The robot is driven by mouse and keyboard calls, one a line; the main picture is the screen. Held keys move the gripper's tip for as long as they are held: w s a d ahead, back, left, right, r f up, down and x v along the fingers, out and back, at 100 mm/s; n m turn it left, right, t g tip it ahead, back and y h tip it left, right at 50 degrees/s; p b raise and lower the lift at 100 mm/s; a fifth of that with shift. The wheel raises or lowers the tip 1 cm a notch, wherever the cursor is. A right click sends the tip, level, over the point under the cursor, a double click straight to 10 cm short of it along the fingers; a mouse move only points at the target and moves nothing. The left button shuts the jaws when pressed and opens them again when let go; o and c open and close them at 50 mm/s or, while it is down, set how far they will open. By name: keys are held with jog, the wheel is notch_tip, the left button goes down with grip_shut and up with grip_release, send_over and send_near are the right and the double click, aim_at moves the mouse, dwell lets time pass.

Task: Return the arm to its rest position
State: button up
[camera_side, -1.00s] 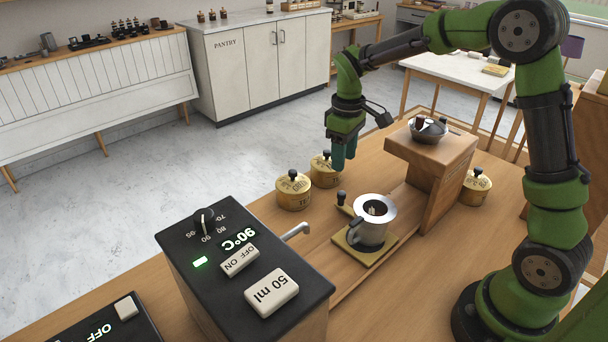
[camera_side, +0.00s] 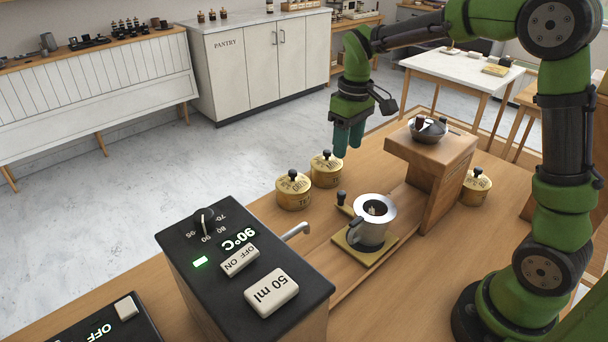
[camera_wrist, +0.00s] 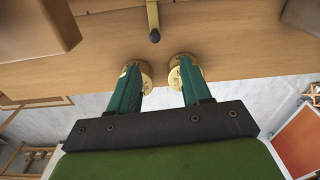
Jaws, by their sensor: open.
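My gripper (camera_side: 348,138) is green with teal fingers, and its fingers point down over the far side of the wooden cart top. It is raised above the two yellow lidded tins and apart from them. In the wrist view my gripper (camera_wrist: 157,82) shows two spread fingers with nothing between them. The tins stand beyond the fingertips: one tin (camera_side: 293,192) on the left and one tin (camera_side: 325,172) close beside it. My arm is bent, with its forearm reaching left from the raised elbow.
A wooden stand (camera_side: 437,170) holds a dark bowl (camera_side: 428,130). Another tin (camera_side: 476,188) is right of the stand. A black dispenser (camera_side: 243,262) reads 90°C. The air around my gripper is clear.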

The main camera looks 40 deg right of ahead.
jog(key=s+a+r+m+t+y, duration=0.1)
jog(key=s+a+r+m+t, duration=0.1)
jog(key=s, duration=0.7)
jog(key=s+a+r+m+t, duration=0.3)
jog(key=s+a+r+t, duration=0.1)
jog(key=s, duration=0.4)
jog(key=shift+s+r+t+y, duration=0.25)
jog(key=shift+s+t+y, duration=0.15)
